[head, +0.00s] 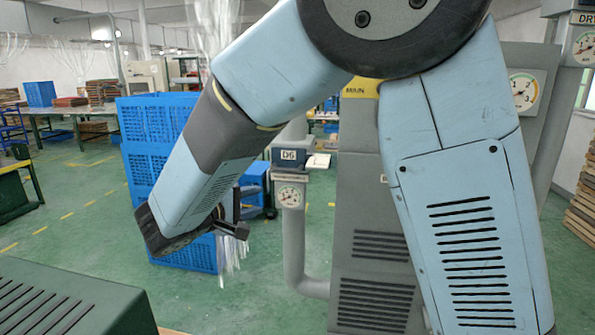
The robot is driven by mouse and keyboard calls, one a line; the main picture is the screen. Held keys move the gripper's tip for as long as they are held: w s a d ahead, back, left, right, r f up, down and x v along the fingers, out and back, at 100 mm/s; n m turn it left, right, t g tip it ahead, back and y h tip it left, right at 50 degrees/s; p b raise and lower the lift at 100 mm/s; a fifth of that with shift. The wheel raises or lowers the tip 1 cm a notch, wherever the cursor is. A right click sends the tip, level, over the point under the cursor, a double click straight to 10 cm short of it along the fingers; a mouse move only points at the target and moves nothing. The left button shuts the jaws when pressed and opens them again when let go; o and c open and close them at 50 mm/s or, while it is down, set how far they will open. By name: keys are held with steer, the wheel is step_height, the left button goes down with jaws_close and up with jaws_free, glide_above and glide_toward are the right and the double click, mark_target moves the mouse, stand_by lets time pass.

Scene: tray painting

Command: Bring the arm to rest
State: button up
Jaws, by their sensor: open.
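My arm (285,62) shows large in the head view, light blue with dark joints. It bends at the top and its forearm slants down to the left. My gripper (236,222) shows as small dark parts sticking out to the right of the wrist. It is open, and I see nothing held in it. Part of the gripper is hidden behind the wrist. The wrist is up in front of stacked blue crates (150,120); I cannot tell the gap between them.
A grey machine cabinet (370,250) stands behind my arm. A dark green housing (70,300) fills the lower left. Green floor (90,225) is open at left. Wooden boards (583,195) are stacked at far right.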

steer(key=s+d+r+m+g, duration=0.1)
steer(key=d+m+g, duration=0.25)
steer(key=d, duration=0.85)
steer(key=s+d+r+m+g, duration=0.15)
steer(key=d+g, duration=0.35)
steer(key=d, duration=0.6)
steer(key=s+d+r+m+y, duration=0.1)
steer(key=s+d+m+y, duration=0.2)
steer(key=s, duration=0.5)
steer(key=s+d+m+t+y, duration=0.1)
steer(key=s+d+m+y, duration=0.3)
steer(key=s+d, duration=0.4)
steer(key=shift+r+y, duration=0.35)
steer(key=shift+y, duration=0.55)
steer(key=shift+w, duration=0.1)
